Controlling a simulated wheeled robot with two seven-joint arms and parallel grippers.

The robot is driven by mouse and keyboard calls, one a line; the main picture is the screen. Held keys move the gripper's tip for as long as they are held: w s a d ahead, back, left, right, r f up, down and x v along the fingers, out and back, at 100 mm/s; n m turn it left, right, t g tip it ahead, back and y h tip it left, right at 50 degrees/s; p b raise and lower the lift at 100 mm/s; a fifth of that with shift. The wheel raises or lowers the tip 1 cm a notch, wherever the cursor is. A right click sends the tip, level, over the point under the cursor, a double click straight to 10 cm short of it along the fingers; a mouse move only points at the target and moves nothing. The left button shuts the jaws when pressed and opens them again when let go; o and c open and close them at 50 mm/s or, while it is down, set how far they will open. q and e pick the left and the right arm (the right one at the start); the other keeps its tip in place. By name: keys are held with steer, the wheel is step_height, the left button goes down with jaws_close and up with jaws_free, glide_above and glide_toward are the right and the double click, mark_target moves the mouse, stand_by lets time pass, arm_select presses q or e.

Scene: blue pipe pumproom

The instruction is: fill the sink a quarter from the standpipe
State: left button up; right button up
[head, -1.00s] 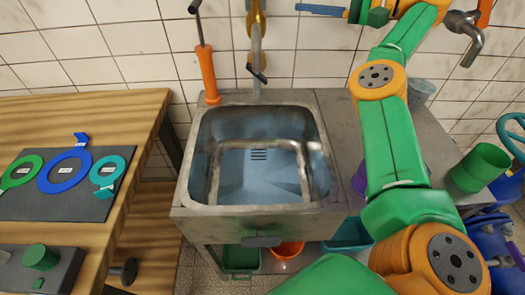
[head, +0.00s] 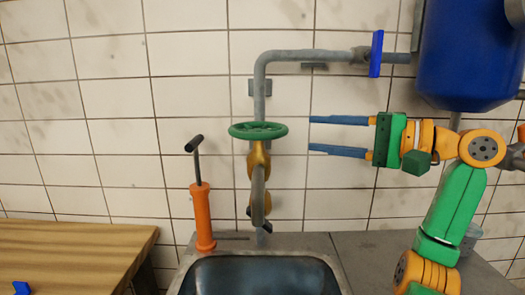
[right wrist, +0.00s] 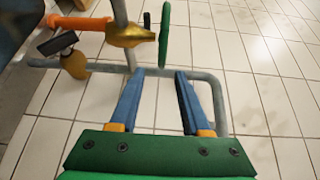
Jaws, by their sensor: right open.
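The standpipe (head: 259,85) is a grey pipe on the tiled wall with a brass valve (head: 258,165) and a green handwheel (head: 258,130). Its lower end hangs over the back of the sink (head: 262,254). Only the sink's back part shows, so its water level cannot be told. My right gripper (head: 310,134) is open and empty, its blue fingers pointing left at about the handwheel's height, a gap to its right. The right wrist view shows the handwheel (right wrist: 165,35) edge-on beyond the fingertips (right wrist: 159,73). My left gripper is not in view.
An orange hand pump (head: 203,215) stands left of the standpipe. A blue lever (head: 376,54) sits on the upper pipe, beside a large blue tank (head: 468,50). A wooden table (head: 75,250) is at lower left. The wall left of the pump is clear.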

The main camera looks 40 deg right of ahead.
mark_target(286, 132)
steer(key=w+a, duration=0.1)
steer(key=w+a+p, duration=0.1)
steer(key=a, duration=0.2)
steer(key=shift+w+a+r+p, duration=0.1)
steer(key=shift+w+r+p, duration=0.2)
steer(key=shift+w, duration=0.1)
steer(key=x, duration=0.3)
steer(key=shift+f+p, duration=0.25)
steer(key=shift+p, duration=0.05)
steer(key=shift+w+f, duration=0.1)
steer(key=shift+w, duration=0.05)
steer(key=shift+c, duration=1.1)
steer(key=shift+s, duration=0.2)
jaws_close()
steer(key=shift+r, duration=0.2)
